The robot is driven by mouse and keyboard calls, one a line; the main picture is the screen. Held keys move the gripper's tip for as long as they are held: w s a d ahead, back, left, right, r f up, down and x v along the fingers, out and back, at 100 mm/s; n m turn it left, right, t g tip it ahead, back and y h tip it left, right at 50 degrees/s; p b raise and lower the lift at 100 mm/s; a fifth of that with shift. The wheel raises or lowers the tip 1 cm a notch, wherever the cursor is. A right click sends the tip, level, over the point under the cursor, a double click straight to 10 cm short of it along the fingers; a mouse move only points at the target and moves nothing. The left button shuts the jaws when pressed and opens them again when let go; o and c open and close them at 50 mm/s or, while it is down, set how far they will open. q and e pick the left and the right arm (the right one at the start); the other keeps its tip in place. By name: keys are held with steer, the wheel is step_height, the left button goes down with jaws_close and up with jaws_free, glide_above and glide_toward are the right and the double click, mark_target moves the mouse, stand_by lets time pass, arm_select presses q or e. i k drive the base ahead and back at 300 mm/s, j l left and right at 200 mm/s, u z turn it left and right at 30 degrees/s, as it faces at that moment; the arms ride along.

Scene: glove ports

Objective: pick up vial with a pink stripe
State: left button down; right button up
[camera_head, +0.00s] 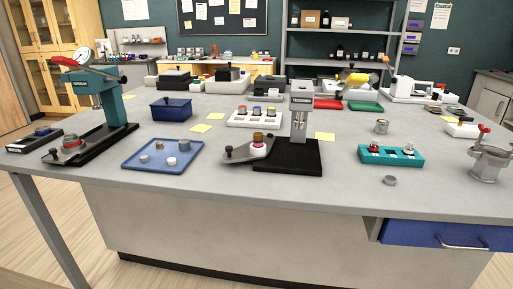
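A small white vial with a pink band and a brown top (258,146) stands on the arm plate of a grey press with a black base (290,160), at the middle of the table. A white rack (236,121) behind it holds several small vials with differently coloured bands; I cannot tell whether any of those is pink. A teal rack (391,157) at the right holds two small vials, one with a red part. Neither of my grippers is in view.
A blue tray (150,163) with several small pieces lies left of the press, with a teal press (98,88) further left. A metal pot (489,162) stands at the right edge, and a small grey ring (389,181) lies near the front. The front middle is clear.

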mark_target(256, 143)
steer(key=i+j+z, duration=0.15)
steer(key=j, duration=0.15)
steer(key=i+j+z, duration=0.1)
steer(key=j, duration=0.25)
steer(key=i+j+z, duration=0.15)
steer(key=j, duration=0.2)
steer(key=i+j+z, duration=0.1)
steer(key=j, duration=0.25)
steer(key=i, duration=0.1)
